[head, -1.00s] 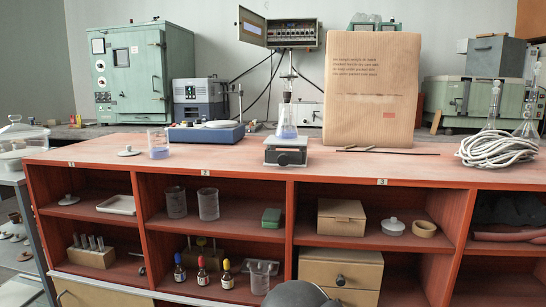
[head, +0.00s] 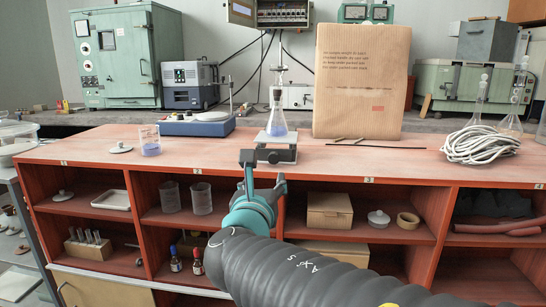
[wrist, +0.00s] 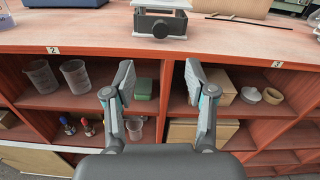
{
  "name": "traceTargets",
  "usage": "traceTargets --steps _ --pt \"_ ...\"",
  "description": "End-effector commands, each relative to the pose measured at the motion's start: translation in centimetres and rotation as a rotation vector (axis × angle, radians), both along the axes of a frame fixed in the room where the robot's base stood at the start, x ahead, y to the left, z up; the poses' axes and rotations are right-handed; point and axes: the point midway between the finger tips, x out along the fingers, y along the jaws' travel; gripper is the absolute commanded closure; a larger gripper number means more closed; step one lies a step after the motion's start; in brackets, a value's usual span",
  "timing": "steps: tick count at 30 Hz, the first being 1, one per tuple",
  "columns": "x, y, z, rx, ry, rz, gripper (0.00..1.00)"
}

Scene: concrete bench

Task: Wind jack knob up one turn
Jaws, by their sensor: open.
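The lab jack (head: 275,147) stands on the red bench top near its front edge, with a flask (head: 277,118) of bluish liquid on its plate. Its dark knob (wrist: 160,29) faces me at the top middle of the wrist view; in the head view the knob (head: 273,157) shows just right of my gripper's tip. My gripper (wrist: 158,88) is open and empty, its two fingers spread in front of the shelves. In the head view my gripper (head: 263,168) is in front of the bench edge, apart from the jack.
A beaker (head: 150,140) and a blue-based device (head: 196,124) stand left of the jack. A cardboard package (head: 361,80) stands behind to the right, with thin rods (head: 375,147) before it. Coiled cable (head: 480,143) lies further right. The bench top around the jack's front is clear.

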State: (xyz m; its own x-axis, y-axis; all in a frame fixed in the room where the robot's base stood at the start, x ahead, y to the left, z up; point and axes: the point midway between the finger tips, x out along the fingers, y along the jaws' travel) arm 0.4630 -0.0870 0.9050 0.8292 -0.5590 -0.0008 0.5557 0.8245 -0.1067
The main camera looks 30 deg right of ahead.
Motion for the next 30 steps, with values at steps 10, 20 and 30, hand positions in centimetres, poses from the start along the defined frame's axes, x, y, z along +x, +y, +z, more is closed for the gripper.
traceTargets --steps 10,20,30 --pt "3.6 -2.6 0.0 -0.004 0.002 -0.006 0.44" --pt "8.5 -5.9 -0.1 -0.001 0.002 -0.004 0.44" --pt "11.1 -7.6 0.0 0.0 0.0 -0.001 0.44"
